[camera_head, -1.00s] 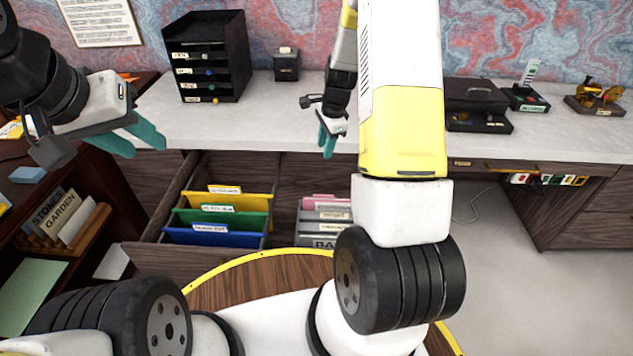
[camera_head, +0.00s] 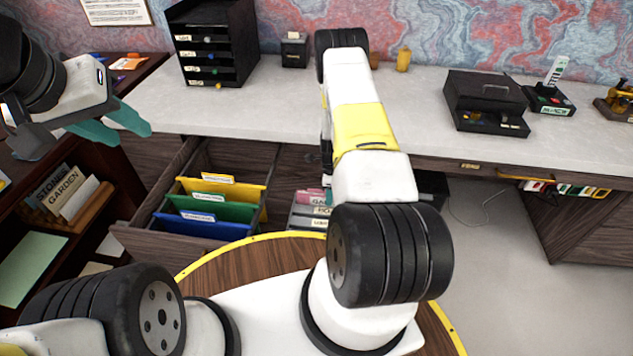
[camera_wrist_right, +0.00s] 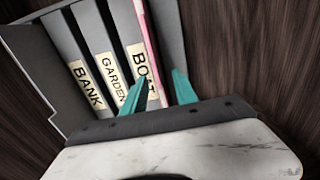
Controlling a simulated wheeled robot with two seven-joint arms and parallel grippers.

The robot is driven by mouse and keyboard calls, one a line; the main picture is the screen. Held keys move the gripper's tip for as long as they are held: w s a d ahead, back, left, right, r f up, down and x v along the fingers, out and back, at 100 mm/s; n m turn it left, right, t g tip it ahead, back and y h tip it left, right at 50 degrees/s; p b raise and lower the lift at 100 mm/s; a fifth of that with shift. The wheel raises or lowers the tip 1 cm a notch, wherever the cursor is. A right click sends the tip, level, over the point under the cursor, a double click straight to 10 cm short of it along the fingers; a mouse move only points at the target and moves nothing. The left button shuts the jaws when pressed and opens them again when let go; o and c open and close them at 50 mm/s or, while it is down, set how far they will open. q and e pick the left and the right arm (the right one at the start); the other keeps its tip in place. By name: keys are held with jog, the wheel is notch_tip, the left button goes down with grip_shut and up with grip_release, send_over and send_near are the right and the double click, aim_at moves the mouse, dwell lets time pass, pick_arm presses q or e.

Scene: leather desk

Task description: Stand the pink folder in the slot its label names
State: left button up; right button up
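The pink folder (camera_wrist_right: 147,35) stands in a grey slotted holder (camera_wrist_right: 40,55), beside the divider whose label starts with "BO". Other labels there read BANK and GARDEN. My right gripper (camera_wrist_right: 160,92) has its teal fingers apart, one on each side of the pink folder's line; contact is not visible. In the head view the pink folder (camera_head: 311,195) is partly hidden behind my right arm, as is most of that gripper. Its own label is too small to read surely. My left gripper (camera_head: 134,136) is open and empty at the left, above the bookshelf and drawer edge.
An open drawer left of the holder has yellow, green and blue dividers (camera_head: 208,222). The bookshelf at left holds books, one marked GARDEN (camera_head: 67,190). A black drawer tower (camera_head: 212,45) and a dark box (camera_head: 484,98) stand on the grey desktop.

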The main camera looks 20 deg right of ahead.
notch_tip(320, 180, down, 3)
jog(key=shift+f, duration=0.1)
jog(key=shift+c, duration=0.4)
grip_shut()
dwell(1.1)
